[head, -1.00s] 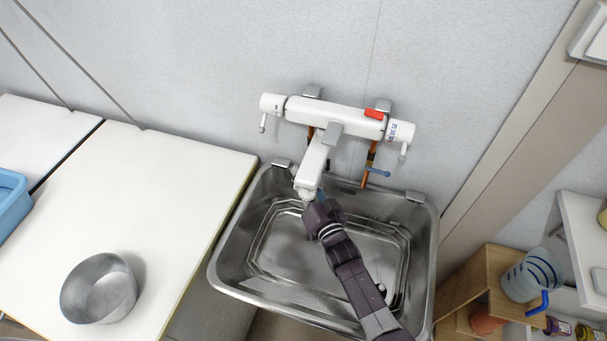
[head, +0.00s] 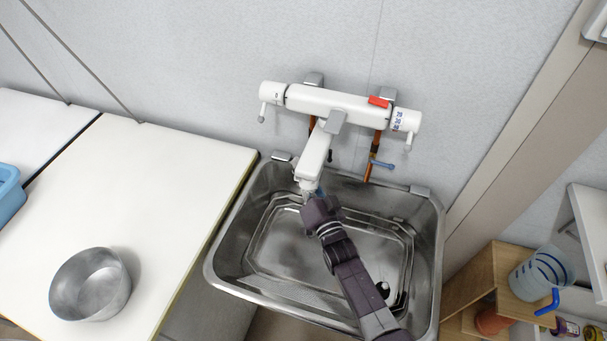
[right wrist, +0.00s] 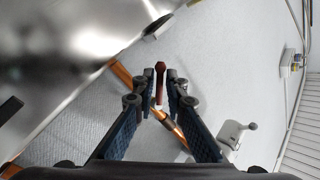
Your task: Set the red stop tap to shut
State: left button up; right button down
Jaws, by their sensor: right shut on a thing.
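The red stop tap shows in the right wrist view as a dark red handle (right wrist: 160,70) in front of a copper-orange pipe (right wrist: 170,125). The two fingers of my right gripper (right wrist: 160,88) stand close on either side of it, shut on the handle. In the head view my right gripper (head: 316,208) reaches over the basin to below the white spout (head: 315,155). Its fingertips and the red tap are hidden there behind the spout. My left gripper is not in view.
A white mixer (head: 335,103) with a red button is on the wall above. A blue tap handle (head: 382,164) sits on the right pipe. The steel basin (head: 225,270) lies below. A metal bowl (head: 90,285) stands on the left table (head: 150,200); a shelf (head: 497,272) with a jug is at right.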

jog(key=shift+a+m+t+b, duration=0.1)
jog(key=shift+m+t+b, duration=0.2)
jog(key=shift+m+b, duration=0.1)
jog(key=c, duration=2.2)
grip_release()
jog(key=shift+c, duration=0.2)
